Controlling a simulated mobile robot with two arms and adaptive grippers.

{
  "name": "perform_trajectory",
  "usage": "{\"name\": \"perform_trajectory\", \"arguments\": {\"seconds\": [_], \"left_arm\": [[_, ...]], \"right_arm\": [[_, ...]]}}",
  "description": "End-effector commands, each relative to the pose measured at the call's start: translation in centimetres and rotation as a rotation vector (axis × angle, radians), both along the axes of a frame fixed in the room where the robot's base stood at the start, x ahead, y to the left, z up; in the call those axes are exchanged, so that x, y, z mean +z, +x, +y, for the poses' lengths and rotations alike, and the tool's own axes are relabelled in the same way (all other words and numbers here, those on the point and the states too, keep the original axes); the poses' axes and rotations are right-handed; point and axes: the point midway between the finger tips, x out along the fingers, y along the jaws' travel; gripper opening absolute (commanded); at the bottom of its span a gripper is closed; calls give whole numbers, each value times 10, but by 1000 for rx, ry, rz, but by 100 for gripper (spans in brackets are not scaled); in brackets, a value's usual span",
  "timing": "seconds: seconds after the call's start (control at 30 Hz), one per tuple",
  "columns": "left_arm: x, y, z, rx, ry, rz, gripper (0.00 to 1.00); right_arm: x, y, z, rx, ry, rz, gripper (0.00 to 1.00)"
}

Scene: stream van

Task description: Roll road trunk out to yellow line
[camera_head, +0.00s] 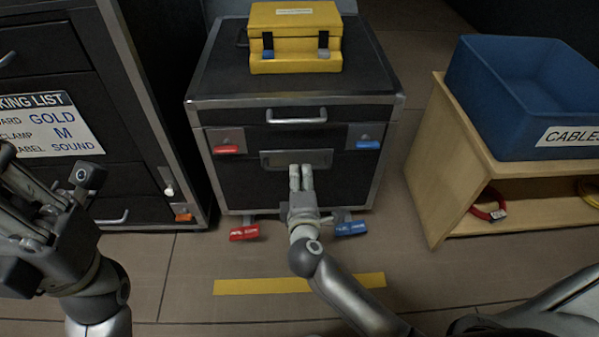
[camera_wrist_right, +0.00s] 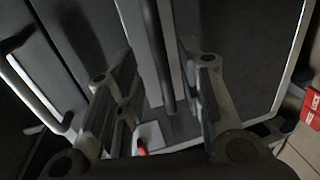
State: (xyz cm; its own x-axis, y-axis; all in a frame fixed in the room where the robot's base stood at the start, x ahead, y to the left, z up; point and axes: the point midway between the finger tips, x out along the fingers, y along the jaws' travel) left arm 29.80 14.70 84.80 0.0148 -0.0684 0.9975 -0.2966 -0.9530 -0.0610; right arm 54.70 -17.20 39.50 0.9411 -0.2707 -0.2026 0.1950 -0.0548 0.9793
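The black road trunk (camera_head: 300,80) with metal edges stands upright in the middle of the head view. A bar handle (camera_head: 296,115) and a lower handle plate (camera_head: 297,159) are on its front. The yellow line (camera_head: 260,286) lies on the floor in front of the trunk, with a floor gap between them. My right gripper (camera_head: 301,170) is at the lower handle plate. In the right wrist view its fingers (camera_wrist_right: 160,95) are apart, with a dark bar (camera_wrist_right: 163,60) between them; contact cannot be told. My left gripper (camera_head: 50,180) is open and empty at the left.
A yellow case (camera_head: 295,35) sits on the trunk. Red (camera_head: 244,232) and blue (camera_head: 352,229) pedals are at its base. A dark drawer cabinet (camera_head: 60,70) stands left; a wooden shelf (camera_head: 445,180) with a blue cable bin (camera_head: 500,100) stands right. The floor around the line looks clear.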

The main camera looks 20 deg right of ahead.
Motion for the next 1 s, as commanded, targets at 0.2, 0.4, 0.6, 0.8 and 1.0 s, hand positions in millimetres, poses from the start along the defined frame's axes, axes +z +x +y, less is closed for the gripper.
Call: {"name": "perform_trajectory", "arguments": {"seconds": [0.2, 0.4, 0.6, 0.8, 1.0], "left_arm": [[4, -3, -1, 2, 3, -43, 0], [8, -4, -2, 3, 4, -57, 0], [9, -4, -2, 4, 5, -59, 0], [9, -5, -2, 3, 4, -60, 0], [9, -5, -2, 3, 4, -60, 0]], "right_arm": [[-9, 32, -10, -1, -3, -1, 35], [-11, 44, -13, 0, -2, 1, 35], [-10, 45, -13, 0, -1, 1, 35], [-10, 45, -13, 0, -1, 1, 21], [-11, 45, -13, 0, -1, 1, 0]]}}
